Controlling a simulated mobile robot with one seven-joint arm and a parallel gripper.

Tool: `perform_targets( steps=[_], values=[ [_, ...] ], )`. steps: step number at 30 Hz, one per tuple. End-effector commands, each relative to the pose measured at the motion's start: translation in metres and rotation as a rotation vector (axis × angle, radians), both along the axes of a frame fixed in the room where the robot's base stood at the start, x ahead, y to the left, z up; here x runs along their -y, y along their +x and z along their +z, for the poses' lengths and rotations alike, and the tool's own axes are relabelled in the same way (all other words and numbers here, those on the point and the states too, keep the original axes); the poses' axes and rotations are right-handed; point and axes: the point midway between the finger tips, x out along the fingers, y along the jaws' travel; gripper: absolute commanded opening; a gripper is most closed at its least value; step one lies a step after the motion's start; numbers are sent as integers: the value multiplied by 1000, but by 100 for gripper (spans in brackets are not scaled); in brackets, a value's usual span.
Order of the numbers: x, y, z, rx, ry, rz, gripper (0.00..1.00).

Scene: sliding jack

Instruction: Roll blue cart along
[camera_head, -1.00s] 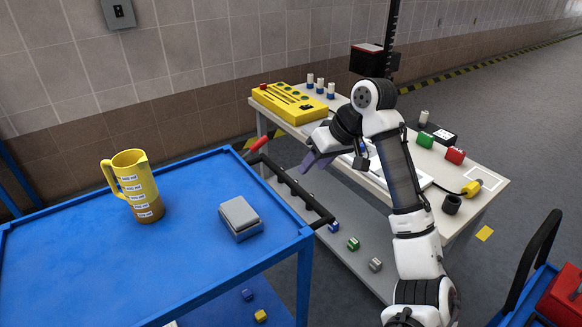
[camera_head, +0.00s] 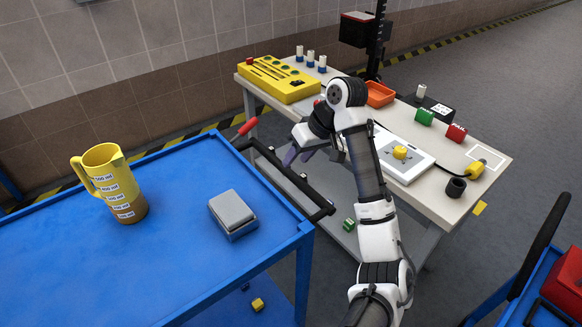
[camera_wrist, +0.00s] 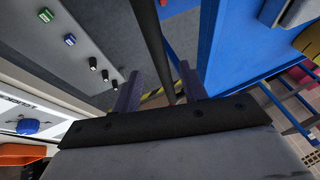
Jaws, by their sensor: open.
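The blue cart (camera_head: 170,262) fills the lower left of the head view. The cart's blue edge (camera_wrist: 211,45) shows to the right of the bar.
A yellow measuring jug (camera_head: 110,182) and a grey box (camera_head: 232,212) stand on the cart. A workbench (camera_head: 435,200) with a yellow control box (camera_head: 278,78) and several small parts stands close behind my arm. Another blue cart (camera_head: 535,295) is at lower right.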

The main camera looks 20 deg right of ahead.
Motion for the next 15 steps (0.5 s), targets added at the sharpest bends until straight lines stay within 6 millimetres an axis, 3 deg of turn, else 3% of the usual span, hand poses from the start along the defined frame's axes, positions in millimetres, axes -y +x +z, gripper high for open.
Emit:
perform_targets(
  steps=[6,15],
  values=[
    [-12,9,-30,-1,1,-1,43],
    [-17,12,-41,1,0,-2,43]
  ],
)
